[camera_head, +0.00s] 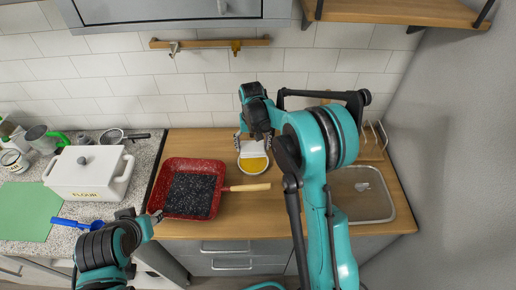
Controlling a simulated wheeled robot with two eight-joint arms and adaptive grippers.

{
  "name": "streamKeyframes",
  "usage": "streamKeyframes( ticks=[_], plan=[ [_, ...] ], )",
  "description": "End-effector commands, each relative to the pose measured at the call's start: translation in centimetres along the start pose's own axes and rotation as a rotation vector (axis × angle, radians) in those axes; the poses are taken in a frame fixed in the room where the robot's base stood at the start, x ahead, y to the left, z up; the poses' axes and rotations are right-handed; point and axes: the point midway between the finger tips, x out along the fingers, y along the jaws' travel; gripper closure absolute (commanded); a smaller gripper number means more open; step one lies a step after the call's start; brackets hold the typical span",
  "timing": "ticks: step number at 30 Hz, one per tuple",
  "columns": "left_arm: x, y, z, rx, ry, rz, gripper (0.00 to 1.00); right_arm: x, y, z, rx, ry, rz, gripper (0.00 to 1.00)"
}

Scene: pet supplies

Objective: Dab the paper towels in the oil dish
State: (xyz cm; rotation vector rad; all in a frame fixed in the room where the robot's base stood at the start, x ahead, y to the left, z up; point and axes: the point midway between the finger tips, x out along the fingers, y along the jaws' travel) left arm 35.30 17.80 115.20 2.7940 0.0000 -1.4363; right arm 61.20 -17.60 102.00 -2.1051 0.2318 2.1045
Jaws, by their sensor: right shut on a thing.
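The oil dish (253,168), a small white bowl with yellow oil, stands on the wooden counter near the wall. My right gripper (254,142) is above the back of the dish, shut on the white paper towels (252,148). The towels hang down at the dish's back side and hide part of it. I cannot tell how deep they reach into the oil. My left gripper (157,216) is by the lower left corner of the red pan (214,200); its fingers are too small to judge.
The pan's wooden handle (248,187) points right, just below the dish. A white flour box (88,172), a blue scoop (78,224) and a green board (28,210) are on the left. A metal tray (362,194) lies at right behind my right arm.

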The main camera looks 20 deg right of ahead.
Motion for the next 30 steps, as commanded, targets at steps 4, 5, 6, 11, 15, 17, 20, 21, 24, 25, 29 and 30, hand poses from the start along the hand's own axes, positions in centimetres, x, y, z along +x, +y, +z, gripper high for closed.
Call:
streamKeyframes(
  ticks=[4,5,6,11,15,17,20,21,24,25,29,30],
  plan=[
    [0.6,0.0,0.4,0.000,0.000,0.000,0.60,1.0,0.0,0.0,0.000,0.000,0.000,0.41],
    [0.7,0.0,0.5,0.000,0.000,0.000,0.60,1.2,0.0,0.0,0.000,0.000,0.000,0.41],
    [0.9,0.0,0.6,0.000,0.000,0.000,0.60,1.6,0.0,0.0,0.000,0.000,0.000,0.41],
    [1.8,0.0,1.3,0.000,0.000,0.000,0.60,3.4,0.0,0.0,0.000,0.000,0.000,0.41],
    [2.5,0.0,1.8,0.000,0.000,0.000,0.60,4.9,0.0,0.0,0.000,0.000,0.000,0.41],
    [2.7,0.0,1.9,0.000,0.000,0.000,0.60,5.3,0.0,0.0,0.000,0.000,0.000,0.41],
    [2.9,0.0,2.1,0.000,0.000,0.000,0.60,5.8,0.1,0.0,0.000,0.000,0.000,0.41],
    [2.9,0.0,2.1,0.000,0.000,0.000,0.60,5.8,0.1,0.1,0.000,0.000,0.000,0.41],
    [2.9,0.0,2.0,0.000,0.000,0.000,0.60,5.8,0.1,0.1,0.000,0.000,0.000,0.41],
    [2.9,0.0,2.0,0.000,0.000,0.000,0.60,5.8,0.1,0.1,0.000,0.000,0.000,0.41],
    [2.8,0.0,2.0,0.000,0.000,0.000,0.60,5.8,0.0,0.1,-0.001,0.000,0.000,0.41],
    [2.8,0.0,2.0,0.000,0.000,0.000,0.60,5.8,0.0,0.1,-0.001,0.000,0.000,0.41]
  ],
)
